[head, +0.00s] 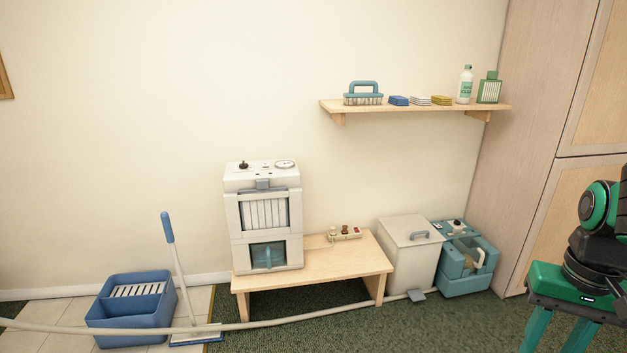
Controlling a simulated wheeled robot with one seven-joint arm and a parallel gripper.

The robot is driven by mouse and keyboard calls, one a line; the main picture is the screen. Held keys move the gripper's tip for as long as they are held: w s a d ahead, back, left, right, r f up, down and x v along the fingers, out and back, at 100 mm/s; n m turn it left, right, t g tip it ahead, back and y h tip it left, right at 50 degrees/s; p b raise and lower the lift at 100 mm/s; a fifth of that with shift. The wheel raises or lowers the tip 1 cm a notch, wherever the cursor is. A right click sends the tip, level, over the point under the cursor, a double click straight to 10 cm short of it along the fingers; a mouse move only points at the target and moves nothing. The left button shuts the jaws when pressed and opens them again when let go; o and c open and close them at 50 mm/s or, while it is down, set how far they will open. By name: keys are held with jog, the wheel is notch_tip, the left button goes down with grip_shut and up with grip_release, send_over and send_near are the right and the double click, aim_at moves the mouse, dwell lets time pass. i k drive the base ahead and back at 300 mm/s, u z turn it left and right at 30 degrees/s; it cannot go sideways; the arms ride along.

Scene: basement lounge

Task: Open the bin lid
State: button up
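The bin (408,268) is a cream box on the floor between the low wooden bench and the teal bucket unit. Its flat lid (400,230) lies shut on top and has a grey handle (419,235). A grey pedal (416,295) sticks out at the foot of the bin. My gripper (557,338) hangs at the lower right, pointing down, well to the right of the bin and apart from it. Its two teal fingers stand apart with a gap between them. The fingertips are cut off by the bottom edge, and I see nothing held.
The bench (330,273) carries a white appliance (264,215) and a small tray of items. A pale hose (290,319) crosses the floor in front. A wall shelf (415,107) hangs above the bin. A tall cabinet (530,120) stands at the right. Green carpet is open in front.

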aim_at(411, 229)
jog(key=u, duration=0.05)
jog(key=i, duration=1.15)
jog(key=z, duration=0.4)
jog(key=i, duration=1.15)
jog(key=z, duration=0.45)
jog(key=i, duration=0.6)
jog(key=z, duration=0.2)
